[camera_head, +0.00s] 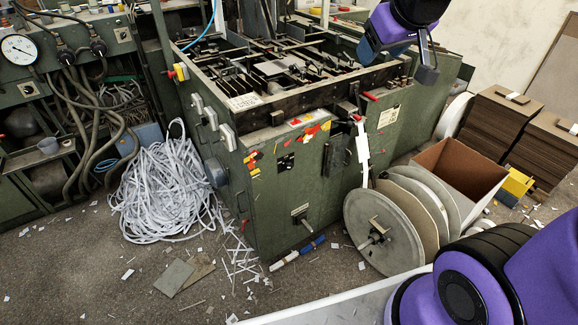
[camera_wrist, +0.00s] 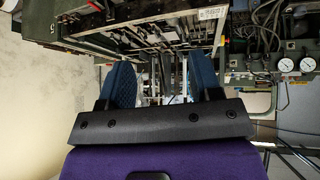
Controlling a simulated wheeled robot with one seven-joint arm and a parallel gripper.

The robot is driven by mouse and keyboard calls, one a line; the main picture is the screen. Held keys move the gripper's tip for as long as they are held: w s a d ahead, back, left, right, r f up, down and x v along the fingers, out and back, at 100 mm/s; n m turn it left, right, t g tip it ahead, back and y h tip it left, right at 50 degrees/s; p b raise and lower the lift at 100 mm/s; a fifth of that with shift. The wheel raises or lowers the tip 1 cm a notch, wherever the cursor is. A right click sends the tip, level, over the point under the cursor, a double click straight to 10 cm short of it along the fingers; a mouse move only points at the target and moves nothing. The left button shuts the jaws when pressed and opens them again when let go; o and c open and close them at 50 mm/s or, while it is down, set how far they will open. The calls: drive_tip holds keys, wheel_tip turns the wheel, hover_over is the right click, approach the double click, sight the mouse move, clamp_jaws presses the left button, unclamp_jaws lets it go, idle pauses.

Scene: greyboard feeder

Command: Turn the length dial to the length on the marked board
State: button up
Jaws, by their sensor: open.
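My gripper (camera_head: 400,58) is over the back right of the green machine, at the top of the head view. In the wrist view its two blue fingers (camera_wrist: 162,85) stand apart with nothing between them. A small pale square fitting with a shaft (camera_head: 300,211) is low on the machine's front; I cannot tell whether it is the length dial, and no scale is readable. Stacks of brown board (camera_head: 498,118) stand at the right, each with a white slip (camera_head: 513,97) on top. Any writing on the slips is too small to read. My gripper is apart from these things.
The open-topped green machine (camera_head: 285,165) fills the middle. Large grey reels (camera_head: 375,228) and an open brown box (camera_head: 455,170) stand at its right. White strips (camera_head: 165,190) are heaped at its left. A round gauge (camera_head: 19,48) is far left. Scraps litter the floor.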

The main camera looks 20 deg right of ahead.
drive_tip(key=w+f+n+t, duration=0.1)
drive_tip(key=w+f, duration=0.3)
drive_tip(key=w, duration=0.5)
drive_tip(key=w+f+n+t, duration=0.1)
drive_tip(key=w+f, duration=0.3)
drive_tip(key=w, duration=0.4)
drive_tip(key=n+t+y, duration=0.4)
drive_tip(key=n+t, duration=0.2)
drive_tip(key=n, duration=0.1)
hover_over(290, 168)
drive_tip(key=s+d, duration=0.4)
wheel_tip(290, 168, down, 40)
drive_tip(key=s+f+n+t+y, duration=0.2)
drive_tip(key=s+f, duration=0.4)
drive_tip(key=f, duration=0.3)
drive_tip(key=x, duration=1)
drive_tip(key=shift+w+a, duration=0.2)
drive_tip(key=shift+a, duration=0.15)
drive_tip(key=c, duration=0.9)
